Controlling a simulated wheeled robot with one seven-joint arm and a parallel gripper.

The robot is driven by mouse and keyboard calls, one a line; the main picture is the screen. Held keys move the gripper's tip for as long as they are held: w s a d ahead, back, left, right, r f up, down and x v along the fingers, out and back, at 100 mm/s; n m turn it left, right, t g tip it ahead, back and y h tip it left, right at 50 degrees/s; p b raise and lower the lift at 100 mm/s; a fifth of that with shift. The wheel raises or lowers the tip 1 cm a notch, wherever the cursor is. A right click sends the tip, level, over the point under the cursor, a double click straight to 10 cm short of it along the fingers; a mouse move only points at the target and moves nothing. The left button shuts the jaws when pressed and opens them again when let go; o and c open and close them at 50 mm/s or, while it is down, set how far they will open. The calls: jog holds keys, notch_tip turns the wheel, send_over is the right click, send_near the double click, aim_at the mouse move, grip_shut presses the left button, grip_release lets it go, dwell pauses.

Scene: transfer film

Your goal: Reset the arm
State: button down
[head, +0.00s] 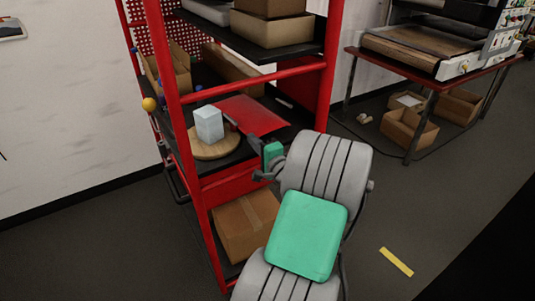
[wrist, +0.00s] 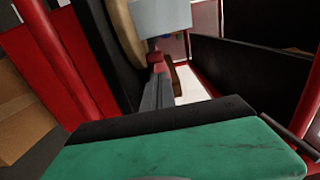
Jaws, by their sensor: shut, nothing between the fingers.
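My arm reaches from the bottom of the head view toward the red shelf rack (head: 178,95). My gripper (head: 232,124) is at the middle shelf, just right of a pale blue-white box (head: 209,124). The box stands upright on a round wooden board (head: 214,149). In the wrist view my gripper (wrist: 156,72) has its fingers together, with nothing seen between them. The box (wrist: 160,16) shows beyond the fingertips there, and the board (wrist: 122,32) is beside it. I cannot tell whether the fingertips touch the box.
A red panel (head: 250,115) lies on the middle shelf behind my gripper. Rack posts and the upper shelf's red rail (head: 255,80) are close to my arm. A cardboard box (head: 245,222) sits on the lower level. Open floor lies to the right, with a yellow strip (head: 396,262).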

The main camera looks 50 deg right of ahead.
jog(key=d+v, duration=0.1)
jog(key=v, duration=0.5)
jog(key=s+a+f+n+g+y, duration=0.3)
jog(key=a+f, duration=0.2)
jog(key=f, duration=0.4)
jog(key=s+a+f+n+g+y, duration=0.3)
jog(key=a+f+g, duration=0.1)
jog(key=f, duration=0.5)
jog(key=s+a+f+n+g+y, duration=0.1)
jog(key=s+a+f+g, duration=0.15)
jog(key=s, duration=0.35)
jog(key=s+a+f+n+g+y, duration=0.1)
jog(key=s+a+f+g, duration=0.1)
jog(key=s+a+g, duration=0.3)
notch_tip(320, 180, up, 14)
jog(key=w+a+n+g+h+p, duration=0.1)
jog(key=a+n+g+h+p, duration=0.15)
jog(key=n+h+p, duration=0.2)
jog(key=w+a+r+n+t+p, duration=0.1)
jog(key=w+a+r+n, duration=0.3)
jog(key=a, duration=0.4)
jog(key=w+a+r+n+t+y+p, duration=0.1)
jog(key=w+a+r+n, duration=0.3)
jog(key=a, duration=0.4)
notch_tip(320, 180, up, 2)
jog(key=shift+w+r+n+t, duration=0.2)
jog(key=shift+w+n+t, duration=0.2)
jog(key=shift+w, duration=0.4)
